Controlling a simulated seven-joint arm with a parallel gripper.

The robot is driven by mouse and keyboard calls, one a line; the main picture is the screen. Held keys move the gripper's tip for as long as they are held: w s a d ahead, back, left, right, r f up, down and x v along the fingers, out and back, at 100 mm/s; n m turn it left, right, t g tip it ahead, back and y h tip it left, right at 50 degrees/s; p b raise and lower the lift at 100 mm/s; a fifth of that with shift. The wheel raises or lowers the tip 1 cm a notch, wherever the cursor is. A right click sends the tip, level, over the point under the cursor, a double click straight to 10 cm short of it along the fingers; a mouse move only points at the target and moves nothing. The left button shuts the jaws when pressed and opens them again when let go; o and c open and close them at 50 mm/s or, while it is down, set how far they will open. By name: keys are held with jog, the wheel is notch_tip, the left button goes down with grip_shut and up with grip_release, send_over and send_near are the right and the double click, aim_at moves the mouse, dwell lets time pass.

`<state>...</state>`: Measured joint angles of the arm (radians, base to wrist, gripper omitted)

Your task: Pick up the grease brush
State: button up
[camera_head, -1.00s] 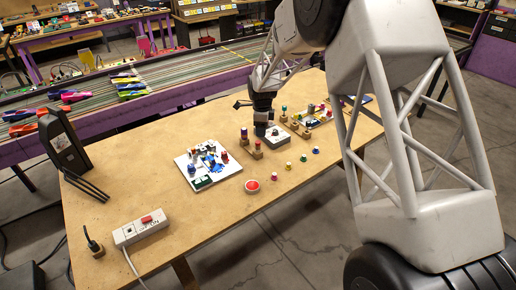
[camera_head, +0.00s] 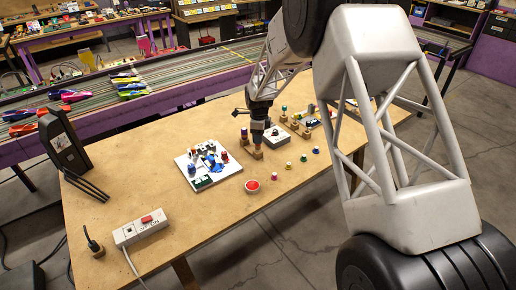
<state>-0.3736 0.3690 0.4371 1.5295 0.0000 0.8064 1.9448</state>
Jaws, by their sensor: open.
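My gripper (camera_head: 257,143) points down over a small wooden block stand (camera_head: 257,154) near the middle of the workbench. Its fingertips are low, around or just above the top of whatever stands in that block. The gripper is open. A second wooden stand (camera_head: 244,139) with an upright piece is just to the left and behind. I cannot tell which small tool is the grease brush at this size; the gripper hides most of what is in the stand below it.
A white board (camera_head: 187,175) with small parts lies left of the gripper. A round red-filled dish (camera_head: 252,186) is in front.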

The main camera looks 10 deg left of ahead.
jog(key=shift+f, duration=0.1)
jog(key=shift+a+f, duration=0.1)
jog(key=shift+f, duration=2.4)
grip_shut()
jog(key=shift+r, duration=0.1)
jog(key=shift+r, duration=4.9)
jog(key=shift+s, duration=0.15)
jog(key=s+d+f+g+y, duration=0.1)
jog(key=s+g, duration=0.2)
jog(key=s, duration=1.3)
jog(key=shift+d+g, duration=0.2)
jog(key=shift+g, duration=0.2)
